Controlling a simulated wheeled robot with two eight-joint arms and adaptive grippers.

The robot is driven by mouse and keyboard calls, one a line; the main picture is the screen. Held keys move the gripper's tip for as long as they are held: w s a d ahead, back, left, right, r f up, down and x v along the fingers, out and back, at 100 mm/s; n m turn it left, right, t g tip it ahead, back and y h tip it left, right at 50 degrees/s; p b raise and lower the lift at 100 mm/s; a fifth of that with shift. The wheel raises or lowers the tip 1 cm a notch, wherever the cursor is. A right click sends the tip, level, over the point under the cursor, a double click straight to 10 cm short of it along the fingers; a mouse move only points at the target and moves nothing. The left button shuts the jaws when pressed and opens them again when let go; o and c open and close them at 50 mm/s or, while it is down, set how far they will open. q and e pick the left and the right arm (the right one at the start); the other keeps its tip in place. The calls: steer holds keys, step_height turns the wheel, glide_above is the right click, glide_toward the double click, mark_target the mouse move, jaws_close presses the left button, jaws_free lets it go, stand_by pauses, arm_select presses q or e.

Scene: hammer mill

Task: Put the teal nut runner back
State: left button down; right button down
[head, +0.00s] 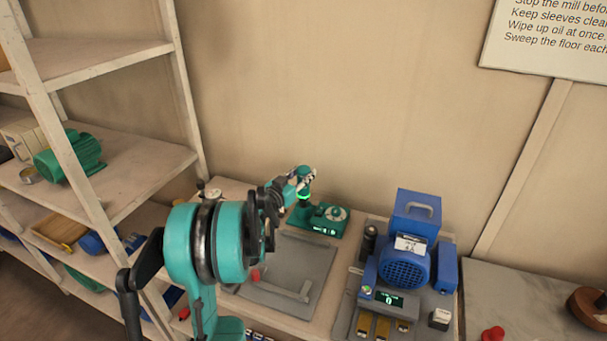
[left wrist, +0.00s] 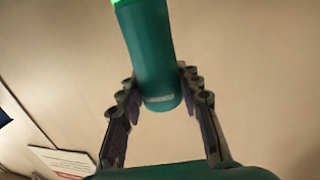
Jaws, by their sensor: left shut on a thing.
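My left gripper (head: 301,180) is shut on the teal nut runner (head: 304,196), which stands roughly upright with a glowing green ring low on its body. In the left wrist view the nut runner's teal cylinder (left wrist: 150,55) lies between the two fingers of the left gripper (left wrist: 160,98), with green glow at the top edge. A dark green base unit (head: 325,230) with a small lit display and a round pale dial sits on the bench just below the nut runner. Whether the tool touches this base is unclear. My right gripper is out of view.
A grey mat (head: 290,262) with an L-shaped light bracket lies in front of the base unit. A blue motor machine (head: 404,262) stands to the right. A shelf rack (head: 140,172) with a green motor is at left.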

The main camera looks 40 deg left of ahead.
arm_select(q)
steer(key=shift+f+b, duration=0.4)
steer(key=shift+f, duration=0.1)
steer(key=c, duration=1)
jaws_free()
steer(key=shift+r, duration=0.1)
steer(key=s, duration=0.4)
steer(key=s+d, duration=0.1)
steer(key=s, duration=0.7)
steer(key=shift+d+r, duration=0.2)
steer(key=shift+r, duration=0.05)
